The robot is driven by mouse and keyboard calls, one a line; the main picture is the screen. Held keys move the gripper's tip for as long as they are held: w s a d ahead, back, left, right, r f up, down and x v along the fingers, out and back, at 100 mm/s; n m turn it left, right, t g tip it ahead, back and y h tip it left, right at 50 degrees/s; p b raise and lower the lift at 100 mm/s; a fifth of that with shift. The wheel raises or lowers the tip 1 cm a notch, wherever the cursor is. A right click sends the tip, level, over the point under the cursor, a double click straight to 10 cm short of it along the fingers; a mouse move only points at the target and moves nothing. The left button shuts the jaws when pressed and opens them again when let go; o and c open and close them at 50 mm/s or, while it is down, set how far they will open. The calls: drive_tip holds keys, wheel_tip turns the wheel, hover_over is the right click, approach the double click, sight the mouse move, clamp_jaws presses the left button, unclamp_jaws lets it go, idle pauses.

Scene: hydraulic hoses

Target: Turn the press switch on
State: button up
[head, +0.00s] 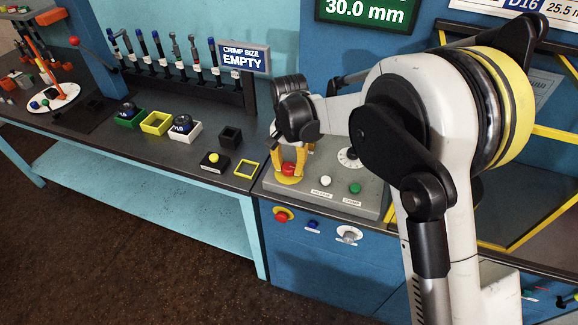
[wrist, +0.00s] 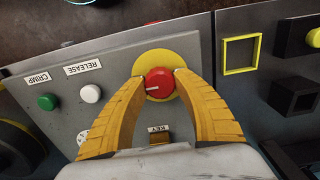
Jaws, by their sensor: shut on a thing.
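The red rotary switch (wrist: 159,86) sits on a round yellow plate (wrist: 160,62) on the grey control panel (head: 318,195). A white line on its face points left in the wrist view. In the head view the red switch (head: 289,169) shows low between my fingers. My gripper (wrist: 160,76) has its two yellow fingers on either side of the switch, tips against its sides, shut on it. In the head view my gripper (head: 290,163) reaches down onto the panel's left part.
White RELEASE button (head: 326,181), green CRIMP button (head: 355,188) and a white dial (head: 349,157) share the panel. A red knob (head: 282,215) is on the cabinet front below. Left are an empty yellow frame (head: 246,169) and a yellow-button box (head: 214,160). An overhead sign (head: 247,57) reads EMPTY.

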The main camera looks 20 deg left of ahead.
sight(289, 167)
drive_tip(key=o, duration=1.2)
wheel_tip(289, 167, up, 12)
drive_tip(key=shift+s+f, duration=0.1)
